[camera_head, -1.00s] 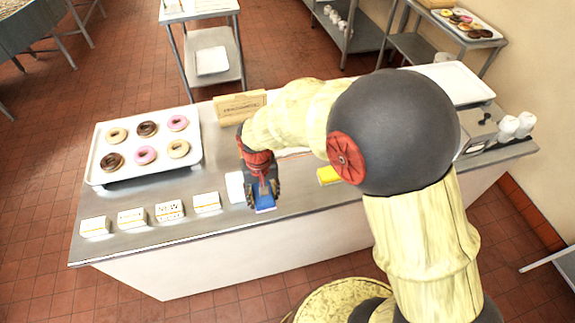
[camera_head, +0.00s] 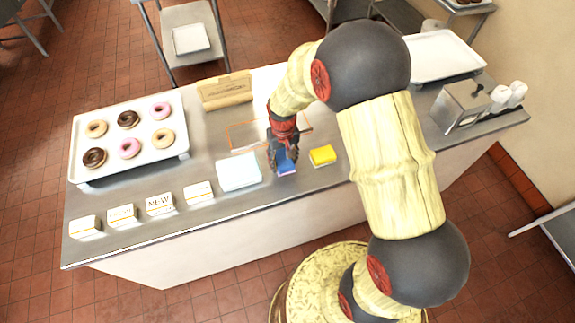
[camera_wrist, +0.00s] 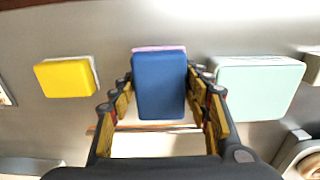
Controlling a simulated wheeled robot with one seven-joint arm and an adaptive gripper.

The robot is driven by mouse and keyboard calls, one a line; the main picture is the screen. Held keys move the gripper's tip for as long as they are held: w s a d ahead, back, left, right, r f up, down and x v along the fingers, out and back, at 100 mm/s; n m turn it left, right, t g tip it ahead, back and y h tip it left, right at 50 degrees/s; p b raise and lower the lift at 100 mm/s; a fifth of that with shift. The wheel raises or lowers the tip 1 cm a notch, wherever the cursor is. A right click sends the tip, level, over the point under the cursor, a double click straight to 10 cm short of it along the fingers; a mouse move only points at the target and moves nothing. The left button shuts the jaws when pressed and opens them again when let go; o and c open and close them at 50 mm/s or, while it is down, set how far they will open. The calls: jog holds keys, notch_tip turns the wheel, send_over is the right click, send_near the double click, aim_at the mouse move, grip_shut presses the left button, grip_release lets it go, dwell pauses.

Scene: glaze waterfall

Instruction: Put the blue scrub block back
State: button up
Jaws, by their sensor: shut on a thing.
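The blue scrub block (camera_head: 287,167) is between the fingers of my gripper (camera_head: 284,155), which is shut on it. In the wrist view the blue block (camera_wrist: 158,85) sits upright between the two fingers (camera_wrist: 160,80), with a thin pinkish layer at its far edge. It is between a yellow block (camera_head: 322,156) on the right and a pale box (camera_head: 238,172) on the left in the head view. It is low over the counter; I cannot tell whether it touches. An orange-outlined rectangle (camera_head: 236,137) lies on the counter behind, partly hidden by my arm.
A tray of donuts (camera_head: 180,148) stands on the left of the counter (camera_head: 215,212). Several small label cards (camera_head: 160,204) line the front. A cardboard box (camera_head: 224,92) is at the back, and a metal dispenser (camera_head: 461,104) with white bottles is on the right.

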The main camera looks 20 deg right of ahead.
jog(key=shift+w+d+f, duration=0.2)
jog(key=shift+d+f, duration=0.45)
jog(key=shift+f, duration=0.1)
jog(key=shift+d+f, duration=0.2)
jog(key=shift+f, duration=1.6)
jog(key=shift+f, duration=0.2)
jog(key=o, duration=1.2)
jog(key=shift+r, duration=0.15)
